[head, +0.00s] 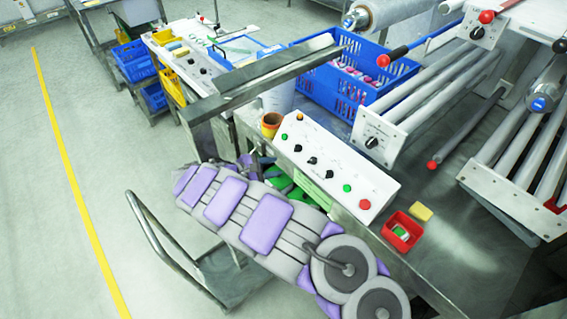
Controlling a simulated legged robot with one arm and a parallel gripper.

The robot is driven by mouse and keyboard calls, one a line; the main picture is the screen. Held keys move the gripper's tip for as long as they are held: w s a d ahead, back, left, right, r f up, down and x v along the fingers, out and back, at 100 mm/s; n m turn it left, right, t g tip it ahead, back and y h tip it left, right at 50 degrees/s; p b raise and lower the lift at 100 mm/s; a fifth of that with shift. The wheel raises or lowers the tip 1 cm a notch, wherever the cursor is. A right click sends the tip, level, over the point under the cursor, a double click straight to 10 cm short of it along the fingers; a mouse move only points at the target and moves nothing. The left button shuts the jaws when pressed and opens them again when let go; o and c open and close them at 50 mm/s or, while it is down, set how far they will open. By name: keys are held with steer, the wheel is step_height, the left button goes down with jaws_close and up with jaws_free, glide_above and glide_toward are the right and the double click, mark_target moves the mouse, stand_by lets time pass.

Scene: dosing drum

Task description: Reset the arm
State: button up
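My arm, grey with purple pads, stretches across the lower middle of the head view, from round grey joints at the lower right to its far end at the left, in front of the metal workbench (470,262). Small dark and purple parts show behind its far end, beside the bench edge; they may belong to my gripper (243,161). They are too small and too covered by the arm to show fingers, or whether anything is held.
A white control box (330,165) with buttons and knobs, a red bin (402,231), a yellow block (421,211) and a blue crate (345,85) are on the bench. A metal cart (235,275) stands below my arm. Floor at left is clear past a yellow line (75,180).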

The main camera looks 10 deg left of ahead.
steer(key=shift+v, duration=0.8)
steer(key=shift+d, duration=0.1)
steer(key=w+d+r+m+g+h, duration=0.1)
steer(key=d+r+m+g, duration=0.15)
steer(key=d+r, duration=0.35)
steer(key=d+r+m+g+h, duration=0.1)
steer(key=d+r+m, duration=0.2)
steer(key=d, duration=0.5)
steer(key=s+d+r+m+g, duration=0.3)
steer(key=s+d+r, duration=0.1)
steer(key=d, duration=0.4)
steer(key=s+d+r+m+g, duration=0.25)
steer(key=s+d+r, duration=0.2)
steer(key=d, duration=0.45)
steer(key=s+d+r+m+g+y, duration=0.1)
steer(key=s+d+m+y, duration=0.2)
steer(key=s, duration=0.5)
steer(key=s+d+r+m+g+y, duration=0.2)
steer(key=s+d+m+y, duration=0.15)
steer(key=s, duration=0.45)
steer(key=s+a+f+m+y, duration=0.1)
steer(key=s+a+m+y, duration=0.1)
steer(key=s, duration=0.5)
steer(key=s+a+f+m+y, duration=0.1)
steer(key=s+a+m+y, duration=0.1)
steer(key=s, duration=0.6)
steer(key=shift+s+a+f+t+y, duration=0.15)
steer(key=shift+s+a+t+y, duration=0.2)
steer(key=shift+a+y, duration=0.55)
